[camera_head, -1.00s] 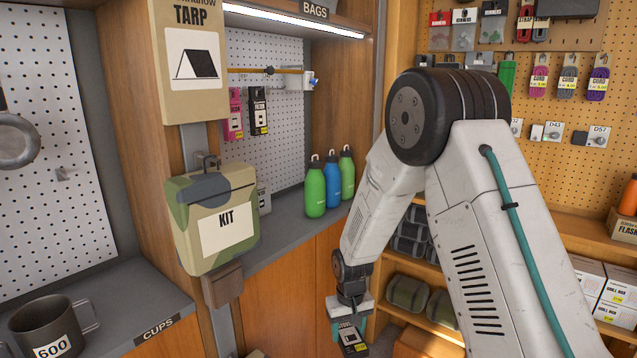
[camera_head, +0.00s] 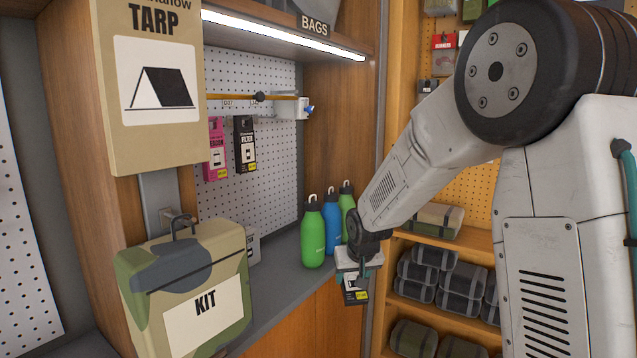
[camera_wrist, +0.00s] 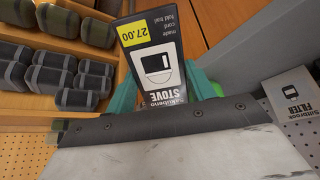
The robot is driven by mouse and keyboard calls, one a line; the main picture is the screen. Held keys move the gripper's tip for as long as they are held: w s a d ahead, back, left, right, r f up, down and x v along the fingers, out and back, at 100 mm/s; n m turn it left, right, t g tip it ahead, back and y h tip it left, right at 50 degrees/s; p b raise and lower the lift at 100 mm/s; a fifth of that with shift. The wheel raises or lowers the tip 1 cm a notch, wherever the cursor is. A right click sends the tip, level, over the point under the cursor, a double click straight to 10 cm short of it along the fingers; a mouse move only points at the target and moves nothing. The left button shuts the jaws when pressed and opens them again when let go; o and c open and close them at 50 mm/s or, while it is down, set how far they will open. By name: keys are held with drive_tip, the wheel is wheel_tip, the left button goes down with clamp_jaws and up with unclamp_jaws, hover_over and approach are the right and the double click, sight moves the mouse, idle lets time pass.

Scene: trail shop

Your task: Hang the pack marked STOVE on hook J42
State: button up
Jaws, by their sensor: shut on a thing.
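My gripper (camera_head: 357,277) is shut on the STOVE pack (camera_head: 355,292), a small dark card pack with a white picture and a yellow price tag. The pack hangs below the jaws in the head view, in front of the shelf edge. In the wrist view the STOVE pack (camera_wrist: 152,65) shows between the teal fingers, its print readable with 27.00 on the tag. A pegboard with a rail carries a pink pack (camera_head: 215,150) and a black FILTER pack (camera_head: 245,144). A label J42 is not readable in these frames.
Green and blue bottles (camera_head: 332,226) stand on the grey shelf (camera_head: 276,283) close to my gripper. A camouflage KIT bag (camera_head: 190,290) hangs at the front left under a TARP box (camera_head: 155,80). Rolled dark bags (camera_head: 440,276) fill the shelves at right.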

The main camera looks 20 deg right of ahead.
drive_tip(key=a+r+n+t+y, duration=0.1)
drive_tip(key=r+n+y, duration=0.3)
drive_tip(key=r, duration=1.2)
drive_tip(key=a+r+n+t+y, duration=0.2)
drive_tip(key=r+n+t+y, duration=0.2)
drive_tip(key=r, duration=1.3)
drive_tip(key=shift+w+a+n+t+y, duration=0.25)
drive_tip(key=shift+w+n+t+y, duration=0.05)
drive_tip(key=shift+n+y, duration=0.3)
drive_tip(key=shift+r, duration=0.1)
